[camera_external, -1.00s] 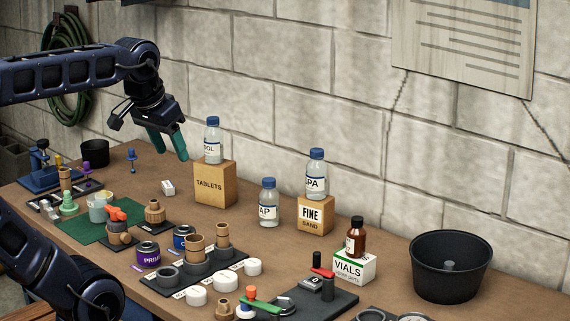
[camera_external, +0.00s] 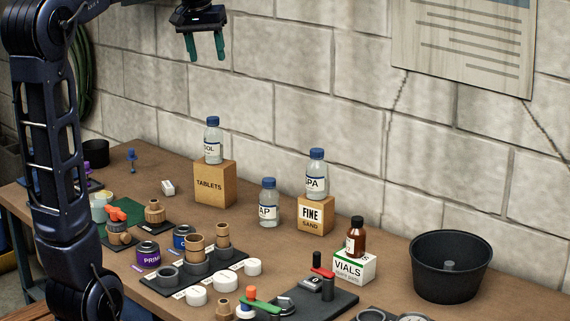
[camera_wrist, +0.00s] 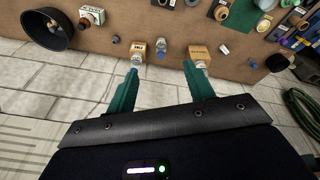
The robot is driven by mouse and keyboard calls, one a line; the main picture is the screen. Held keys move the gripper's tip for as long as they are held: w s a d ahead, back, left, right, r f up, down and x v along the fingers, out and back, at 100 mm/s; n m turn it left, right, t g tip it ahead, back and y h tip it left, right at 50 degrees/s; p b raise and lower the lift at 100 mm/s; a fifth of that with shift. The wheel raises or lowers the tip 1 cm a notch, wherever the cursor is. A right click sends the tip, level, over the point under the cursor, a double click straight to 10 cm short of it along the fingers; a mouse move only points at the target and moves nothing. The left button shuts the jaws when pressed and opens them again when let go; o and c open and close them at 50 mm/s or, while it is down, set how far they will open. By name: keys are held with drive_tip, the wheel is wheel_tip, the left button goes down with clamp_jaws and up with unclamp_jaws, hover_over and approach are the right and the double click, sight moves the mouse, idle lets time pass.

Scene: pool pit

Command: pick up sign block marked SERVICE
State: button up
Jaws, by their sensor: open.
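No block with a readable SERVICE mark shows. A small white block (camera_external: 168,187) lies on the table left of the TABLETS box; its lettering is too small to read. A small pale block (camera_wrist: 224,48) shows in the wrist view at the table's wall edge, beside the tan box. My gripper (camera_external: 204,48) hangs high above the table in front of the wall, open and empty, with its green fingers pointing down. In the wrist view the fingers (camera_wrist: 160,72) are apart with nothing between them.
A VIALS box (camera_external: 354,268) bears a brown bottle. A black tub (camera_external: 450,268) stands at right. Cans, rings and fittings crowd the front.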

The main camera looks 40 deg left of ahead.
drive_tip(key=w+a+n, duration=0.2)
drive_tip(key=w+a, duration=0.8)
drive_tip(key=a, duration=0.2)
drive_tip(key=n+g, duration=0.3)
drive_tip(key=n, duration=0.3)
hover_over(173, 183)
wheel_tip(173, 183, down, 15)
wheel_tip(173, 183, down, 32)
drive_tip(key=shift+f, duration=0.15)
drive_tip(key=shift+w+a+f, duration=0.1)
drive_tip(key=shift+w+f, duration=0.05)
drive_tip(key=shift+f, duration=2.6)
drive_tip(key=c, duration=1.1)
drive_tip(key=shift+r, duration=0.1)
